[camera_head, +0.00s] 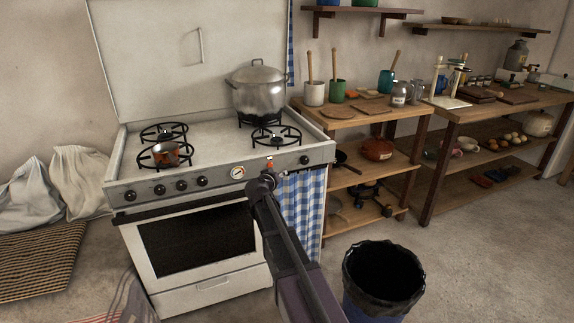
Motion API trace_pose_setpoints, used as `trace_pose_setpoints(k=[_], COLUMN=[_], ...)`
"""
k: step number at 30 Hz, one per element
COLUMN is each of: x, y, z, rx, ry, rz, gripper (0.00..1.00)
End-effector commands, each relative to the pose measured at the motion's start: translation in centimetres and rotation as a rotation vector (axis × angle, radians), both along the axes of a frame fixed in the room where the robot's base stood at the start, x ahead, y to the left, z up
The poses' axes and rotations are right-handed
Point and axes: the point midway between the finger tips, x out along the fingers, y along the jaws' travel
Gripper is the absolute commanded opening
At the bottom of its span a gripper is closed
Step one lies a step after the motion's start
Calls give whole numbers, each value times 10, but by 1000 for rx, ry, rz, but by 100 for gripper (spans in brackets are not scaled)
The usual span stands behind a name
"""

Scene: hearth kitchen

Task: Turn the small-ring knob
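The white stove (220,213) stands at centre left. Its front panel carries several dark knobs: a left knob (130,195), others along the row, and a right knob (304,160). I cannot tell which is the small-ring knob. A round gauge (237,172) and a small red part (270,163) sit between them. My gripper (263,181) is at the panel's front, just below the red part and right of the gauge. It may hide part of the panel. Its fingers are too small and dark to show whether they are open or touching anything.
A large lidded pot (259,92) stands on the back right burner. A small copper pan (165,155) sits on the front left burner. A blue checked cloth (302,215) hangs right of the oven door. A black-lined bin (384,280) stands front right. Wooden shelves (345,178) adjoin the stove.

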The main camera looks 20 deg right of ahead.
Motion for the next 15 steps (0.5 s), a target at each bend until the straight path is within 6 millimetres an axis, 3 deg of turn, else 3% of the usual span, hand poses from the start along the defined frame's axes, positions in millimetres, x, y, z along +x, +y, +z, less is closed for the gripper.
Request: trace_pose_setpoints(k=[1, 2, 15], x=[0, 0, -4], y=[-5, -8, -82], z=[0, 0, 13], rx=[-2, -2, -9], ry=[-13, -23, -264], rz=[7, 13, 249], gripper=[80, 89, 89])
